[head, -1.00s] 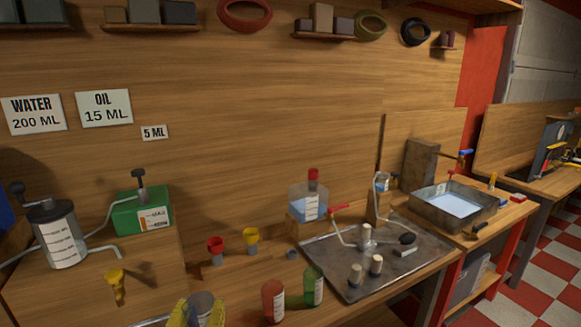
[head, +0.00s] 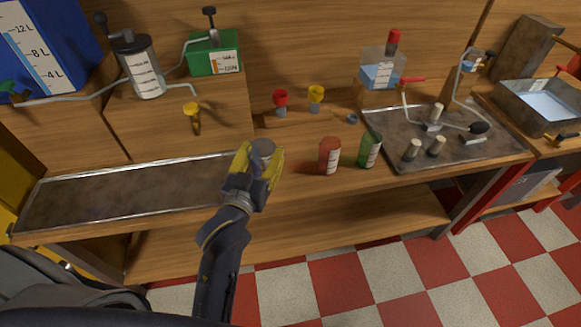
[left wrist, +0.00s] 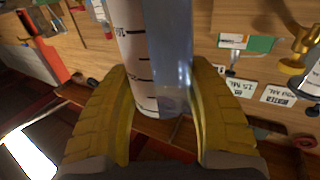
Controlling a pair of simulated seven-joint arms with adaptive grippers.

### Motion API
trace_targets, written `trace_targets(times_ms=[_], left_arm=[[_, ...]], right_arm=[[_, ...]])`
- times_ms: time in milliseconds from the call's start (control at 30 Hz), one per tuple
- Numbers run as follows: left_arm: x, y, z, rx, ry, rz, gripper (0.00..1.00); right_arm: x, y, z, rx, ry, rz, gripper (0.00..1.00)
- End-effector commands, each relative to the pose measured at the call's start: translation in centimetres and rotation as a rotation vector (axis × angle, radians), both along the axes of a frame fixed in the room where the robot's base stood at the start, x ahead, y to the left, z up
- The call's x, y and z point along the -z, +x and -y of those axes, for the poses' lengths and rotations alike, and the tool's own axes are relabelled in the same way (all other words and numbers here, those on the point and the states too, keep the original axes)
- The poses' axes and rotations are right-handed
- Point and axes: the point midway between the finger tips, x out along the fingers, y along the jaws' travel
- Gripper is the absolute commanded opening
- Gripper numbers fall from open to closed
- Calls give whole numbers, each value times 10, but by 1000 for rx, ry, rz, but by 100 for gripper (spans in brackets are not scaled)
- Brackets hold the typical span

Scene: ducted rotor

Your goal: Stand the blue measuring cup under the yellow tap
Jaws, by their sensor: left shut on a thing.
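The blue measuring cup (head: 263,149) is held upright or nearly so in my left gripper (head: 256,168), above the front of the bench. In the left wrist view the cup (left wrist: 172,50) is translucent blue with a white marked scale, between the two yellow fingers (left wrist: 163,118), which are shut on it. The yellow tap (head: 192,112) sticks out from the front of the wooden stand, to the left of and beyond the gripper. It also shows at the right of the left wrist view (left wrist: 298,45). My right gripper is not in view.
A shallow metal tray (head: 60,208) lies below the tap, its surface clear. A red bottle (head: 329,156) and a green bottle (head: 369,151) stand right of my gripper. Red (head: 281,98) and yellow (head: 316,94) funnel-like cups stand behind. A blue tank (head: 40,50) is at far left.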

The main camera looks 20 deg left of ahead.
Motion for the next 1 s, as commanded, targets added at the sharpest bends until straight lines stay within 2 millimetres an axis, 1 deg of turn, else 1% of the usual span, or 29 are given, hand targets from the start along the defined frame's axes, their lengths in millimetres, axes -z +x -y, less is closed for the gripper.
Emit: trace_targets(times_ms=[33, 100, 233, 333, 400, 433, 500, 600, 700, 800, 1000], left_arm=[[-7, 13, 1, -1, -2, 5, 23], [-13, 30, 4, -1, -2, 5, 23], [-19, 63, 9, 0, -2, 2, 23], [-19, 88, 13, 1, -1, 0, 23], [-14, 105, 17, 3, 0, -3, 23], [-11, 110, 18, 4, 0, -3, 23], [-2, 118, 21, 6, 0, -5, 23], [11, 122, 22, 6, 1, -6, 23], [18, 124, 23, 7, 0, -3, 23], [21, 124, 23, 7, -1, -2, 23], [22, 124, 23, 7, 0, -2, 23]], right_arm=[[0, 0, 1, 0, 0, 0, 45], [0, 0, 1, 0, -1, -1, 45], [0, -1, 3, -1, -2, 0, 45], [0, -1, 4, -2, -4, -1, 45], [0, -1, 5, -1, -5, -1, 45], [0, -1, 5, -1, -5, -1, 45], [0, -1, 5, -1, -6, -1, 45], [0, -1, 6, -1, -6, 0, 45], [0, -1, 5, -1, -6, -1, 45], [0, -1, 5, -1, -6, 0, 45], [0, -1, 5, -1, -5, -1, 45]])
